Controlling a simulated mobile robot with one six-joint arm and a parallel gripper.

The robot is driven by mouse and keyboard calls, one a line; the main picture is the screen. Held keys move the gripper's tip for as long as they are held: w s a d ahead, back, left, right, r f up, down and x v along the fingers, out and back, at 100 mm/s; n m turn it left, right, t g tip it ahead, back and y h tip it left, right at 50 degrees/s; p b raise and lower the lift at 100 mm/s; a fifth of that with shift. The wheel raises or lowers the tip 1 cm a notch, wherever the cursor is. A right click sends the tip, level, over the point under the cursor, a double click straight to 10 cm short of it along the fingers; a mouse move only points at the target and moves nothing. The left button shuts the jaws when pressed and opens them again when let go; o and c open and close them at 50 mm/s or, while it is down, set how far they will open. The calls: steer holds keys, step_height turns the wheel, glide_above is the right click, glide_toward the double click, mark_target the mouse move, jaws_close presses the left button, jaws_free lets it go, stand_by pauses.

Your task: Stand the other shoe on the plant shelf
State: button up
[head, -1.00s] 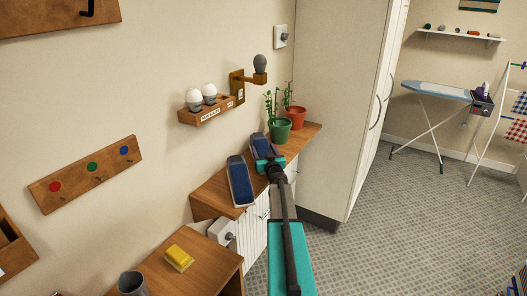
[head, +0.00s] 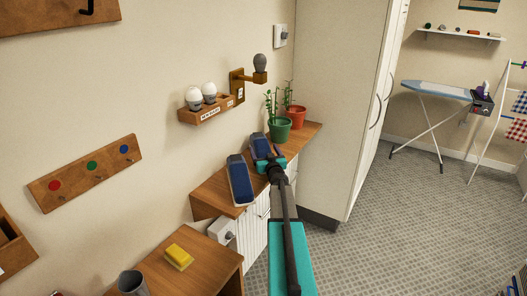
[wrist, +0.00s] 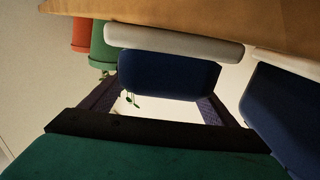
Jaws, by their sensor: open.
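Two dark blue shoes with grey soles are on the wooden plant shelf (head: 208,199). The nearer shoe (head: 240,180) is on the left. The farther shoe (head: 259,145) is beside it, just before the green pot. My gripper (head: 273,158) is open at the near right end of the farther shoe. In the wrist view the farther shoe (wrist: 168,78) shows beyond and between my spread fingers, its grey sole towards the shelf board (wrist: 220,18). The nearer shoe (wrist: 280,110) is at the right edge there.
A green pot (head: 280,132) and an orange pot (head: 296,118) with plants stand at the shelf's far end, against a tall cabinet (head: 335,100). A lower table with a yellow sponge (head: 178,257) and a grey cup (head: 133,284) is in front. An egg-like bulb rack (head: 207,110) hangs above.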

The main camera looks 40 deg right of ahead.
steer(key=shift+b+v, duration=1)
steer(key=shift+v, duration=4.45)
steer(key=shift+f, duration=0.15)
